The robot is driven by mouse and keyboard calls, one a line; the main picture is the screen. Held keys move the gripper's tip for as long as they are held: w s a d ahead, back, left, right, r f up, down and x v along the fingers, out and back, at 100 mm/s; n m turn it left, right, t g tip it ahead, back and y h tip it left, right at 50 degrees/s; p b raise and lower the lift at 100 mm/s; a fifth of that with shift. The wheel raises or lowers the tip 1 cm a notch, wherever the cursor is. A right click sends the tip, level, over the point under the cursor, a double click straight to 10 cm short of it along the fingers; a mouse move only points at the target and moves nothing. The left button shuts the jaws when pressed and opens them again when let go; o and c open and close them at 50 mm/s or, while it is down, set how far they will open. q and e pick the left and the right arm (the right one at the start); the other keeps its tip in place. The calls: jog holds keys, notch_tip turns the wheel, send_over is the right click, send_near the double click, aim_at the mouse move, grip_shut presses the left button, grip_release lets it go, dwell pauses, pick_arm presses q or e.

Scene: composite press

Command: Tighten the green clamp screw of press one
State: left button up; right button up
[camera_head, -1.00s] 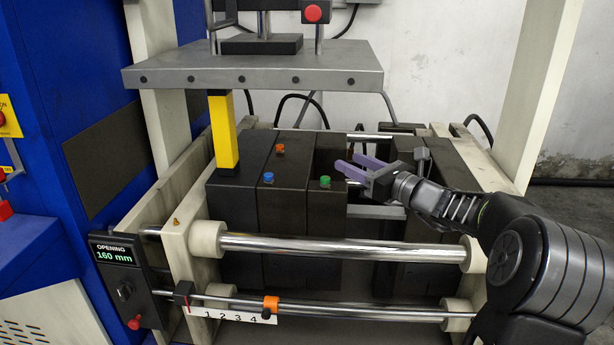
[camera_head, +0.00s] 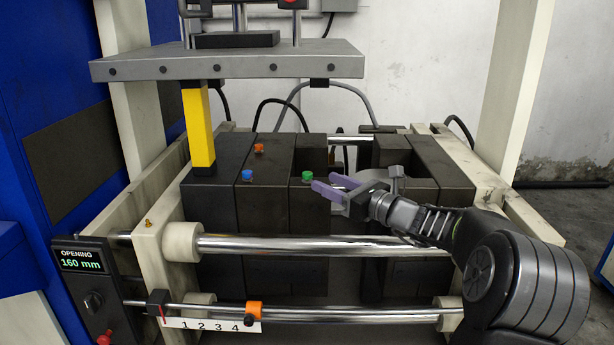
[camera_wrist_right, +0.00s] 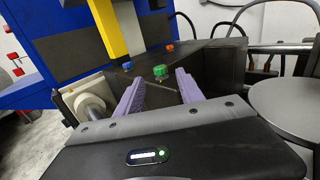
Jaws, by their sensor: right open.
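The green clamp screw (camera_head: 307,176) stands on top of a dark block of the press (camera_head: 262,215). It also shows in the right wrist view (camera_wrist_right: 160,71), just beyond and between the fingertips. My right gripper (camera_head: 327,188) is open, its two purple fingers pointing left toward the green screw, a short way to its right. The fingers (camera_wrist_right: 157,85) have nothing between them. A blue screw (camera_head: 247,175) and an orange screw (camera_head: 259,149) stand on the dark blocks to the left. My left gripper is not in view.
A yellow post (camera_head: 198,125) stands left of the screws, under a grey plate (camera_head: 230,66). Chrome rods (camera_head: 320,245) cross in front of the blocks. A display (camera_head: 81,261) at lower left reads 160 mm. An open gap lies between the dark blocks.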

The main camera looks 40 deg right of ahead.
aim_at(311, 176)
jog(key=w, duration=0.2)
jog(key=w+a, duration=0.1)
jog(key=w, duration=0.4)
jog(key=shift+w+a, duration=0.15)
jog(key=shift+w, duration=0.2)
jog(key=shift+c, duration=0.6)
grip_shut()
